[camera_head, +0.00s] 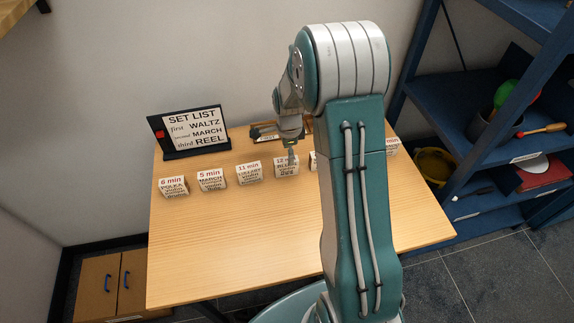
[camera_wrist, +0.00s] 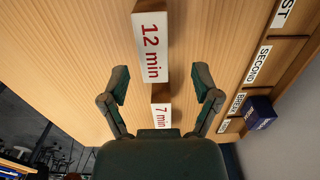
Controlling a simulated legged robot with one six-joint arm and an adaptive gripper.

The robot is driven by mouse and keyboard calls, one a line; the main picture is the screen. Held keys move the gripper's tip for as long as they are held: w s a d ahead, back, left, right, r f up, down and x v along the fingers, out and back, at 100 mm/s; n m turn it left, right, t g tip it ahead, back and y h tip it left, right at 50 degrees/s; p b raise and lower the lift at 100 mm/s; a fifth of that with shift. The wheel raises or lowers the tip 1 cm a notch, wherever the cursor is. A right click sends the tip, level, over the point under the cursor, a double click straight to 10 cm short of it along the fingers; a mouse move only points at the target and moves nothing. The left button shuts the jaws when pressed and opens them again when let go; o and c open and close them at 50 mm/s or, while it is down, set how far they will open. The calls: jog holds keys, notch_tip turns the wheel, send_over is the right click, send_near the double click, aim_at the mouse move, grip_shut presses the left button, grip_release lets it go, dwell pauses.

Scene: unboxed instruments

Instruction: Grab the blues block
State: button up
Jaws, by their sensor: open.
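The 12 min block (camera_head: 286,167) is a white block with red and black lettering, and its second line appears to read BLUES. It stands on the wooden table in a row of similar blocks. In the wrist view its 12 min face (camera_wrist: 151,48) shows ahead, near the level of the fingertips. My gripper (camera_wrist: 161,80) is open and empty, with one finger to each side. In the head view my gripper (camera_head: 291,152) is just above and behind the 12 min block. The 7 min block (camera_wrist: 161,114) shows lower, between my fingers, partly hidden by my gripper body.
Blocks for 6 min (camera_head: 173,187), 5 min (camera_head: 211,180) and 11 min (camera_head: 248,174) stand left. A set list sign (camera_head: 195,128) is behind. A slotted wooden rack (camera_wrist: 283,48) lies along the back. Blue shelves (camera_head: 500,150) stand right. The table front (camera_head: 240,250) is clear.

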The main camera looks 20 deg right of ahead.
aim_at(285, 160)
jog(key=f, duration=0.1)
jog(key=a+f, duration=0.1)
jog(key=f, duration=0.2)
jog(key=shift+s+a+f, duration=0.15)
jog(key=shift+a+f, duration=0.1)
jog(key=shift+a, duration=0.05)
jog(key=shift+d+f, duration=0.3)
jog(key=shift+f, duration=0.1)
jog(key=shift+d, duration=0.1)
jog(key=c, duration=1.1)
jog(key=shift+a, duration=0.25)
grip_shut()
